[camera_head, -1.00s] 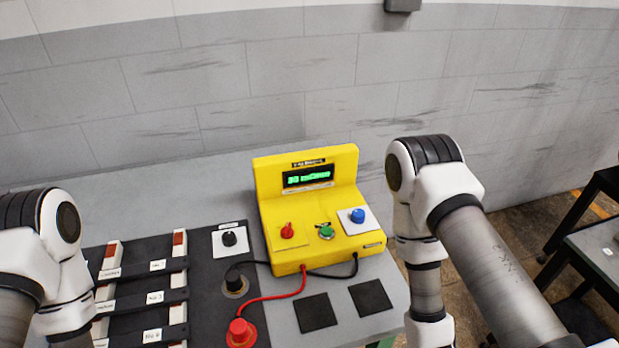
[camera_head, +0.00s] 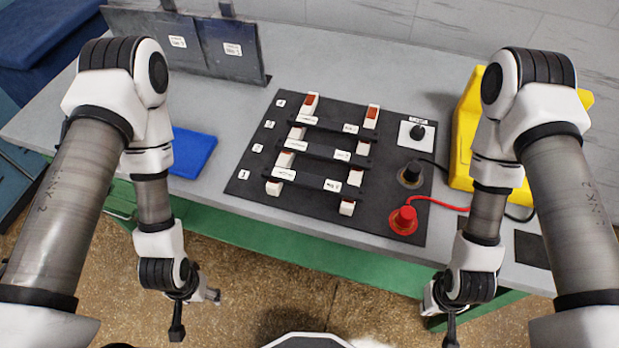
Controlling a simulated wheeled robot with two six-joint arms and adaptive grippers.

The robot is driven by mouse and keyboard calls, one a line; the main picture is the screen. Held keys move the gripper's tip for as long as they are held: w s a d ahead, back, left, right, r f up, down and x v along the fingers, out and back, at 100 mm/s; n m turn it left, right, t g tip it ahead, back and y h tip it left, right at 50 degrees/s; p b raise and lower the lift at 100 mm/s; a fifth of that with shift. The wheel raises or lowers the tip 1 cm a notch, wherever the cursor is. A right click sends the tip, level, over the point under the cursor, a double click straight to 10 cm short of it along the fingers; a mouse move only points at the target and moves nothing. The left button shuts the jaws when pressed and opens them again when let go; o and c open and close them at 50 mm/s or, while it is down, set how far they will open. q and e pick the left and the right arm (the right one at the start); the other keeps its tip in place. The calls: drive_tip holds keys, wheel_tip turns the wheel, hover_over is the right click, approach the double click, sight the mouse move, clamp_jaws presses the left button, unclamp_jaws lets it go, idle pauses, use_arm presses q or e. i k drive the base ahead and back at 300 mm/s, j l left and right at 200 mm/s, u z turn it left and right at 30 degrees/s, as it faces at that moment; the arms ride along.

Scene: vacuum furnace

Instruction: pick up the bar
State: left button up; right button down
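Three dark bars with small white labels lie across pairs of white supports on a black board (camera_head: 245,180) on the table. The far bar (camera_head: 325,123), the middle bar (camera_head: 318,152) and the near bar (camera_head: 308,180) are parallel and apart. The frames do not single out one as the task's bar. My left gripper (camera_head: 177,328) hangs in front of the table edge at the left, well away from the bars. My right gripper (camera_head: 449,338) hangs in front of the edge at the right, partly cut off by the frame. No held object shows; both are seen too narrowly to read their fingers.
A red plug (camera_head: 404,219) with a red cable, a black socket (camera_head: 411,173) and a black knob (camera_head: 417,132) are right of the bars. A yellow meter (camera_head: 465,135) stands farther right, partly hidden by my arm. A blue pad (camera_head: 192,152) and dark upright plates (camera_head: 232,50) are left.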

sight(340, 190)
drive_tip(key=k+l+u, duration=0.2)
drive_tip(key=k+u, duration=0.6)
drive_tip(key=u, duration=0.15)
drive_tip(key=i+u, duration=0.2)
drive_tip(key=i, duration=0.15)
